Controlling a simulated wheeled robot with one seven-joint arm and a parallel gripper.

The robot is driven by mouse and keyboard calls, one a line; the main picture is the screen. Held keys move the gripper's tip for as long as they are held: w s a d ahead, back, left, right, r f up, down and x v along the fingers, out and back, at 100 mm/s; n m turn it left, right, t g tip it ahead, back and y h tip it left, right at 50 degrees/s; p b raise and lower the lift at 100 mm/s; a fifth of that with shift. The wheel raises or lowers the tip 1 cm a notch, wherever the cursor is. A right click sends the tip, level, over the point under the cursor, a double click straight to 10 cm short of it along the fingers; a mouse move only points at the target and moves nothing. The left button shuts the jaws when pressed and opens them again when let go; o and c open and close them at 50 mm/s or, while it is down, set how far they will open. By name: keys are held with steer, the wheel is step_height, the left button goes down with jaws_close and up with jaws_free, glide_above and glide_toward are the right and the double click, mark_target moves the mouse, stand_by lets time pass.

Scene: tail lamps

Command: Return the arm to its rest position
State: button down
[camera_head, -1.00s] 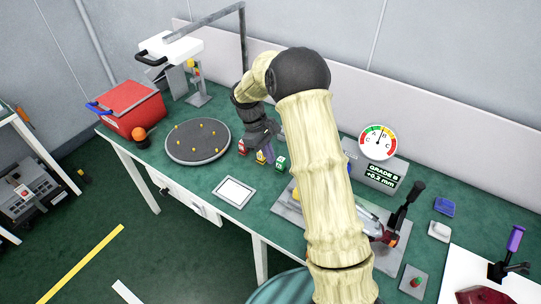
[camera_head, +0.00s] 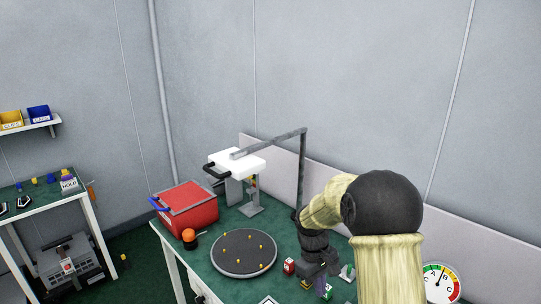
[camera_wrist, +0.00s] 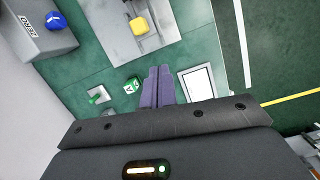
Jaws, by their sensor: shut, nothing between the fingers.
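My gripper (camera_head: 318,277) is above the green table (camera_head: 213,282), to the right of the round grey turntable (camera_head: 244,255). In the wrist view my gripper's purple-grey fingers (camera_wrist: 157,87) are together with nothing between them. The pale, knobbly arm (camera_head: 391,268) rises at the right of the head view and bends down to the left at a black joint. A green-and-white cube (camera_wrist: 133,85) lies on the table beside the fingertips. A red-and-white block (camera_head: 289,266) stands left of the gripper in the head view.
A red box (camera_head: 187,207) and an orange ball (camera_head: 189,235) are at the table's left end. A grey post with an overhead bar (camera_head: 303,170) stands behind the turntable. A round dial (camera_head: 440,284) is at lower right. A framed white card (camera_wrist: 197,83) lies near the fingers.

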steer(key=s+r+m+t+y, duration=0.1)
steer(key=s+r+m+t, duration=0.1)
steer(key=s, duration=0.6)
steer(key=s+d+r+m+t+y+p, duration=0.1)
steer(key=s+r+m, duration=0.3)
steer(key=s, duration=0.4)
steer(key=shift+d+m+t, duration=0.3)
steer(key=shift+m+t, duration=0.1)
steer(key=shift+t, duration=0.3)
steer(key=shift+s+r, duration=0.1)
